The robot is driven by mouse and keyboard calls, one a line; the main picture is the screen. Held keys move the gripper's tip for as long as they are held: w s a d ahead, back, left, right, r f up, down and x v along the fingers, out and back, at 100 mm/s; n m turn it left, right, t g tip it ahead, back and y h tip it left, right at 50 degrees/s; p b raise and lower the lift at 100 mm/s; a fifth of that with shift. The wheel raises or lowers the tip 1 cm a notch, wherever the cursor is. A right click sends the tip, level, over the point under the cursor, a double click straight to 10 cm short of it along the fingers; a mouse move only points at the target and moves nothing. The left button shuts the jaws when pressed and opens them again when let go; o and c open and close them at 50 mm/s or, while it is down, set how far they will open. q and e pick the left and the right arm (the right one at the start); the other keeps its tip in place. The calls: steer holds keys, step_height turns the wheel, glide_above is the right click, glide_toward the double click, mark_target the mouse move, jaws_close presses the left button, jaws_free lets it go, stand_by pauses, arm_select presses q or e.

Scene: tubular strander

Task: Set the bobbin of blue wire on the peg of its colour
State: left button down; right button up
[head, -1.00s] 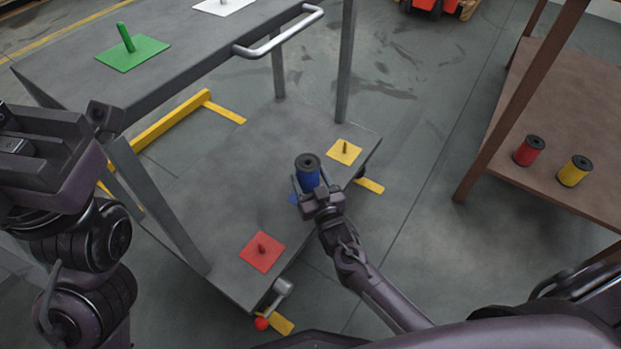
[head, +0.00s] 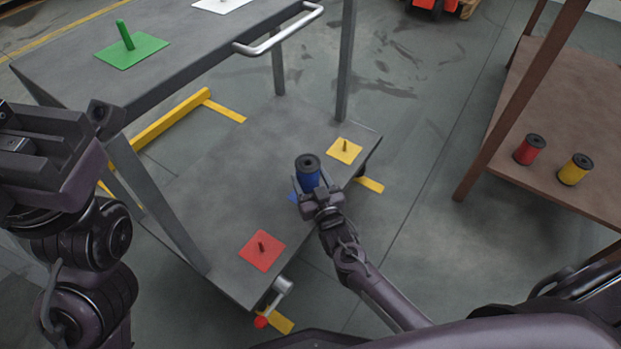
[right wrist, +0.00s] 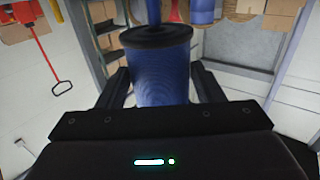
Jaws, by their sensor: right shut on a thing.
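The blue wire bobbin (head: 308,176) stands roughly upright with dark flanges, over the lower shelf's front edge region. My right gripper (head: 307,187) is shut around its body. The blue plate (head: 293,198) shows only as a sliver beside and below the gripper; bobbin and gripper hide the rest. In the right wrist view, the bobbin (right wrist: 162,75) sits between the fingers. A blue rod (right wrist: 152,12) shows in line with it past its dark flange. I cannot tell whether the bobbin is around the peg.
The lower shelf (head: 215,190) also carries a red plate with peg (head: 262,250) and a yellow one (head: 345,150). The upper shelf holds a green plate (head: 132,52) and a white one (head: 222,4). Red (head: 529,150) and yellow (head: 575,170) bobbins stand on a brown table. Cart posts (head: 345,60) flank the space.

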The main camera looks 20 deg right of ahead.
mark_target(310, 191)
steer(key=shift+f+b, duration=1.75)
steer(key=shift+f, duration=0.6)
steer(key=o, duration=1.3)
steer(key=shift+f, duration=0.1)
